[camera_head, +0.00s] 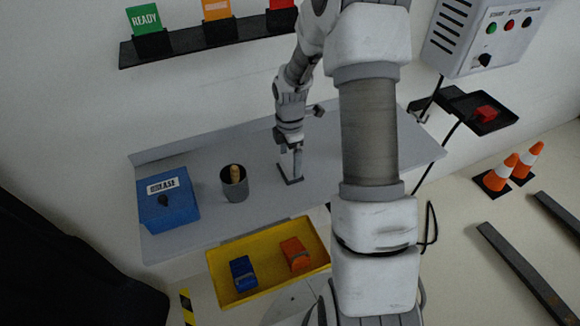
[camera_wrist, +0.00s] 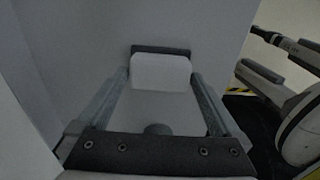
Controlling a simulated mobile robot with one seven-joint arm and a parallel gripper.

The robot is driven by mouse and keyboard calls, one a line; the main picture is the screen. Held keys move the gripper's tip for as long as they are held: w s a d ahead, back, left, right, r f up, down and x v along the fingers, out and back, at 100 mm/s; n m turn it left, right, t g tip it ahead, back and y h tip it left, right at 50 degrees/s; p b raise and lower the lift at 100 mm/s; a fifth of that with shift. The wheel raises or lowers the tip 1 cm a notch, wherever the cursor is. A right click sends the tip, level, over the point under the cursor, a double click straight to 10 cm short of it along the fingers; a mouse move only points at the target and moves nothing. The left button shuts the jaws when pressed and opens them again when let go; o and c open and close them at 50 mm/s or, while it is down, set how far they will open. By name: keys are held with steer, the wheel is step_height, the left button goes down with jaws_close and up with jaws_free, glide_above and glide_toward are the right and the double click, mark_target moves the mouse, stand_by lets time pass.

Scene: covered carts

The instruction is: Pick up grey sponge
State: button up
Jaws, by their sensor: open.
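My gripper (camera_wrist: 160,76) is open, with its two fingers pointing at the table. A pale grey block with a dark strip along its far edge, which looks like the grey sponge (camera_wrist: 160,73), lies between the fingertips in the wrist view. The fingers stand on both sides of it; whether they touch it is unclear. In the head view my gripper (camera_head: 291,165) is low over the grey table (camera_head: 225,216), by a small dark-edged shape. The arm and fingers hide most of the sponge there.
A yellow tray (camera_head: 222,256) in front holds a blue item (camera_head: 243,273) and an orange item (camera_head: 296,253). A shelf (camera_head: 195,42) is on the wall.

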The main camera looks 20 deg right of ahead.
steer(key=shift+f, duration=0.8)
steer(key=c, duration=1.2)
steer(key=shift+r, duration=0.1)
steer(key=shift+c, duration=0.2)
steer(key=shift+r, duration=0.1)
steer(key=shift+r, duration=0.25)
steer(key=r, duration=0.3)
steer(key=shift+d+r, duration=0.25)
steer(key=shift+r, duration=0.1)
steer(key=s+d+r, duration=0.6)
steer(key=d, duration=0.3)
steer(key=shift+d+r+b, duration=0.25)
steer(key=shift+b, duration=0.05)
